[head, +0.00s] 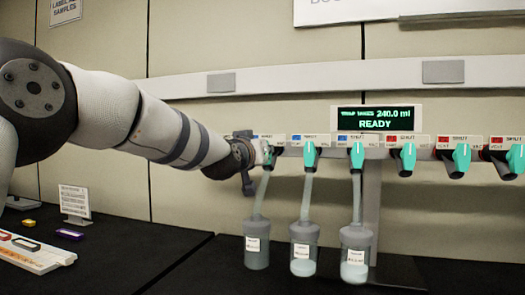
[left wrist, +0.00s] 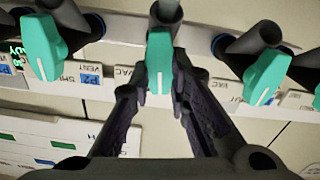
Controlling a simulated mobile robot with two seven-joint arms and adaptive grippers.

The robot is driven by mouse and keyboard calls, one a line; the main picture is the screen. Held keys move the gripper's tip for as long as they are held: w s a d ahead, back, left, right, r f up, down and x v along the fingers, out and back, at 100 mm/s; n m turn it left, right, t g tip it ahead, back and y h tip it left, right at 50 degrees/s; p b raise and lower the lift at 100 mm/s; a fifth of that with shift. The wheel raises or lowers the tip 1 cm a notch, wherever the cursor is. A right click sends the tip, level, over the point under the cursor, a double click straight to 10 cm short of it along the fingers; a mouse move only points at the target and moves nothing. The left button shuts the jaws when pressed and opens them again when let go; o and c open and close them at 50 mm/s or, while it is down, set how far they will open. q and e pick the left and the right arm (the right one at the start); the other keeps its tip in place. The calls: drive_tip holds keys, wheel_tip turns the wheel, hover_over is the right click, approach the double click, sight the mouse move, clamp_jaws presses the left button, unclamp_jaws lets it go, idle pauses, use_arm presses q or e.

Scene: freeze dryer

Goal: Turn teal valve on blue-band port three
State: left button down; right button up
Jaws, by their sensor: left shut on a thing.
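A row of teal valves runs along the manifold. In the left wrist view, one teal valve (left wrist: 160,62) is between the fingers of my left gripper (left wrist: 155,85), which is shut on it. Its white line points straight down in that picture. In the head view this is the leftmost valve in sight (head: 268,153), beside my left gripper (head: 252,160). My arm hides the manifold left of it. The wrist view shows neighbouring teal valves on the left (left wrist: 45,46) and right (left wrist: 265,76). Blue label patches show near the held valve; its number is not readable. My right gripper is out of view.
Frosted flasks (head: 257,252) (head: 303,255) (head: 355,262) hang below the manifold on tubes. Red-labelled ports (head: 407,158) continue to the right. A white board (head: 32,252) with small coloured pieces lies on the dark table at left.

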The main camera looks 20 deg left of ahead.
use_arm(q)
drive_tip(key=n, duration=0.5)
drive_tip(key=shift+a+r+n, duration=0.15)
drive_tip(key=shift+n, duration=0.15)
drive_tip(key=shift+a+n, duration=0.1)
drive_tip(key=shift+n, duration=2.1)
drive_tip(key=c, duration=1.7)
unclamp_jaws()
drive_tip(key=shift+o, duration=0.9)
drive_tip(key=shift+w, duration=0.15)
drive_tip(key=shift+f, duration=0.2)
drive_tip(key=s, duration=1.2)
